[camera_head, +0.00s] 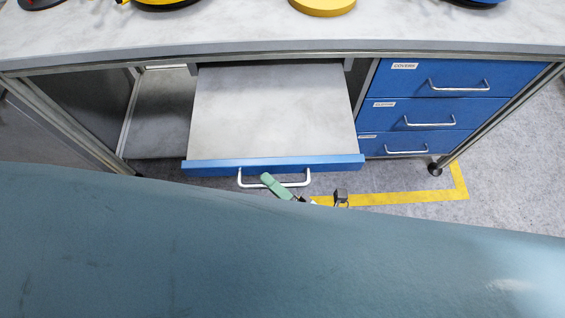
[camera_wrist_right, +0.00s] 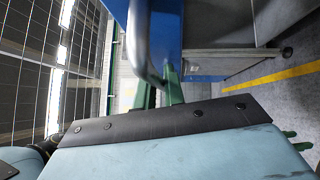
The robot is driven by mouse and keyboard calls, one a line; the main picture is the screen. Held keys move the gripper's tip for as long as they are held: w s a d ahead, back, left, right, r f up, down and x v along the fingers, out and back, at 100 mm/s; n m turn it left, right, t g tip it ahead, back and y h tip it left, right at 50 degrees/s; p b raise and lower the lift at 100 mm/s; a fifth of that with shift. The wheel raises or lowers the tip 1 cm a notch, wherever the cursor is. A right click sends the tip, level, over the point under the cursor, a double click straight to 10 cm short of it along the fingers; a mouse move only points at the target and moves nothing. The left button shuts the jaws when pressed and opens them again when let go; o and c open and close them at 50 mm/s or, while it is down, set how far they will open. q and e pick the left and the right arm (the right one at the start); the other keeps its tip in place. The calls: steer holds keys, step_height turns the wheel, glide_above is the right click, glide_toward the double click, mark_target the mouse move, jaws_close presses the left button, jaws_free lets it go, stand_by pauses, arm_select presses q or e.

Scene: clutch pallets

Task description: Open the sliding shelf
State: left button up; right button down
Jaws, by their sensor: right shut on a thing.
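The sliding shelf (camera_head: 275,110) is a pale grey board with a blue front (camera_head: 210,167), under the worktop. It stands out well past the worktop's front edge, and its top is bare. Its silver bar handle (camera_head: 240,181) is on the front; it also shows in the right wrist view (camera_wrist_right: 139,40). My right gripper (camera_head: 275,183), with green fingers, is at the middle of the handle and shut on it. In the right wrist view its fingers (camera_wrist_right: 160,88) are partly hidden by my own arm cover. My left gripper does not show in the head view.
Blue drawers (camera_head: 390,112) with silver handles are shut, right of the shelf. An open bay (camera_head: 160,110) lies to the left. The worktop (camera_head: 230,25) carries a yellow disc (camera_head: 322,6) and other round parts. Yellow tape (camera_head: 400,198) marks the floor.

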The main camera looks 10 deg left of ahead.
steer(key=shift+s, duration=0.15)
steer(key=c, duration=1.8)
jaws_free()
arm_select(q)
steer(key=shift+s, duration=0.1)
arm_select(e)
steer(key=shift+o, duration=0.2)
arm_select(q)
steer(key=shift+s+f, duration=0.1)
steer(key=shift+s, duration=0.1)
arm_select(e)
steer(key=v, duration=1.3)
steer(key=shift+d, duration=0.2)
steer(key=shift+s+f, duration=0.1)
steer(key=shift+f, duration=0.05)
